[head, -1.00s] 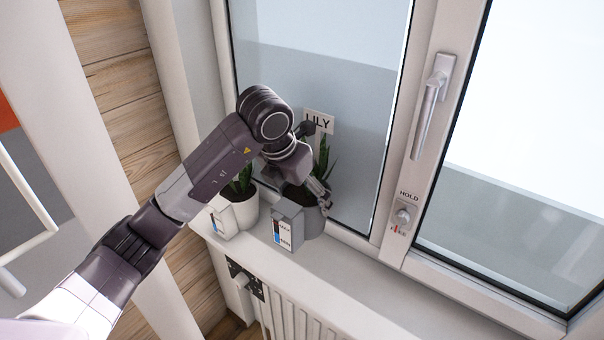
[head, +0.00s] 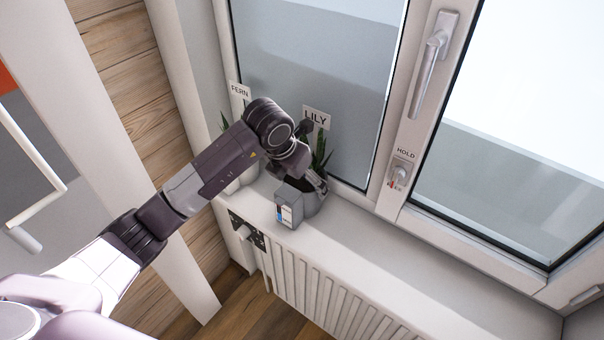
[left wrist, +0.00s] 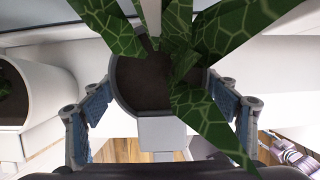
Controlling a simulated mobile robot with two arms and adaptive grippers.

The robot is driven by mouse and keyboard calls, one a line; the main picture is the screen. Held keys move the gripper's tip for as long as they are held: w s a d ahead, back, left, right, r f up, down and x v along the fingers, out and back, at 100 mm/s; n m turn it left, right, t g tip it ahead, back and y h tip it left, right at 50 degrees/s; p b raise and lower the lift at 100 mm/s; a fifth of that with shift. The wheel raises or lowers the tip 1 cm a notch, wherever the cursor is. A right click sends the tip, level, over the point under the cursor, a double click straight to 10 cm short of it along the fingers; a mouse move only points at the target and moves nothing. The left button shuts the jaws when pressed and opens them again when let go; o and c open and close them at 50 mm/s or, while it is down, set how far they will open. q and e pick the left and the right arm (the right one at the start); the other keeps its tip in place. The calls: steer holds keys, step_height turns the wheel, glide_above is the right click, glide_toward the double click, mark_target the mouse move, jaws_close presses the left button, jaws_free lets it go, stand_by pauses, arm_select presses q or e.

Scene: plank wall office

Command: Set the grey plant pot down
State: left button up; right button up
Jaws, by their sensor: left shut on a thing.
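The grey plant pot (head: 314,204) is upright at the window sill (head: 350,232), with a green leafy plant and a LILY sign (head: 316,117) in it. A grey box with a level gauge (head: 287,204) is on its front. My left gripper (head: 318,184) is shut on the pot at its rim. In the left wrist view its blue-padded fingers (left wrist: 160,92) stand on both sides of the pot (left wrist: 124,92), and leaves cover part of the rim. I cannot tell whether the pot's base touches the sill. My right gripper is not in view.
A white pot (left wrist: 40,95) with a FERN sign (head: 239,90) stands close on the left, partly hidden by my arm. The window pane (head: 320,70) is just behind. A radiator (head: 330,285) is below the sill. The sill to the right is clear.

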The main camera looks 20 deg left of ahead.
arm_select(q)
steer(key=shift+w+r, duration=0.1)
steer(key=shift+r, duration=0.1)
steer(key=o, duration=2.1)
steer(key=shift+s+f, duration=0.15)
steer(key=shift+s, duration=0.05)
steer(key=shift+r, duration=0.45)
steer(key=b+v, duration=0.3)
steer(key=v, duration=0.8)
steer(key=shift+s, duration=0.2)
